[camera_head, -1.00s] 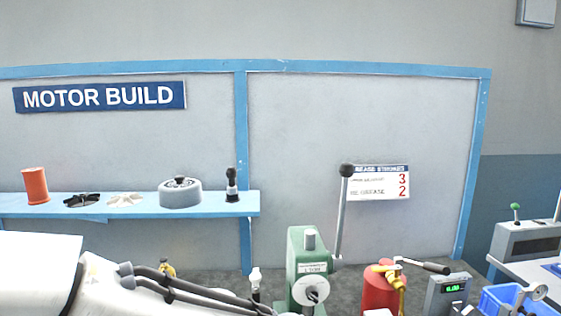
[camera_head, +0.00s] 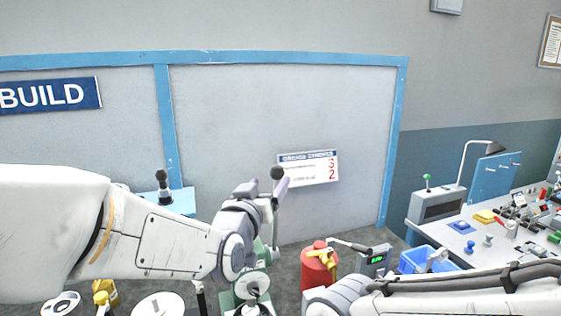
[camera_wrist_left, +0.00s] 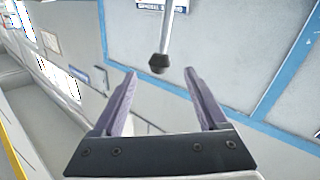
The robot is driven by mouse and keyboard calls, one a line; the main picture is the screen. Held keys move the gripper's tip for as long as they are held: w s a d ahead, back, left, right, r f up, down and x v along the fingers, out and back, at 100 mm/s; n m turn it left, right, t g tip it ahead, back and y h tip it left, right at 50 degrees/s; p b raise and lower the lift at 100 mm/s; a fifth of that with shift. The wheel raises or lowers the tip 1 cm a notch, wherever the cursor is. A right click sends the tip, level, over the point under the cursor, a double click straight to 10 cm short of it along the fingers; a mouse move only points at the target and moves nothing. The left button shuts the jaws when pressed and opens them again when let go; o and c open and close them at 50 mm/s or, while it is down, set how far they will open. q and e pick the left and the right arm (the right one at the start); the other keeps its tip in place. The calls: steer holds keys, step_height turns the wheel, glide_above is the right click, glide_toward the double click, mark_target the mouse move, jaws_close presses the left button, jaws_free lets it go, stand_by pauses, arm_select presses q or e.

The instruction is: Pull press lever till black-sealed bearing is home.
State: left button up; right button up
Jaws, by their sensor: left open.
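The press lever stands nearly upright, with a black knob (camera_head: 277,173) on top of its thin metal rod (camera_head: 276,225). The green press (camera_head: 262,254) below is mostly covered by my left arm. My left gripper (camera_head: 280,188) is at the lever's top, its fingers close to the knob. In the left wrist view its two fingers (camera_wrist_left: 159,74) are spread open, and the knob (camera_wrist_left: 158,63) shows between and just beyond the tips, not gripped. I cannot see the black-sealed bearing. My right gripper is out of view.
A red canister (camera_head: 318,268) with a yellow-handled pump stands right of the press. Beside it are a meter with a green display (camera_head: 375,261) and a blue bin (camera_head: 418,260). A white sign (camera_head: 308,169) hangs behind the lever. My right arm crosses the lower right.

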mark_target(281, 168)
arm_select(q)
steer(key=shift+w+r, duration=0.15)
steer(key=shift+w, duration=0.3)
steer(key=p+x, duration=0.3)
steer(key=x, duration=0.5)
steer(key=shift+d+p, duration=0.1)
steer(key=shift+p, duration=0.3)
steer(key=shift+w+d, duration=0.2)
steer(key=shift+w, duration=0.5)
jaws_close()
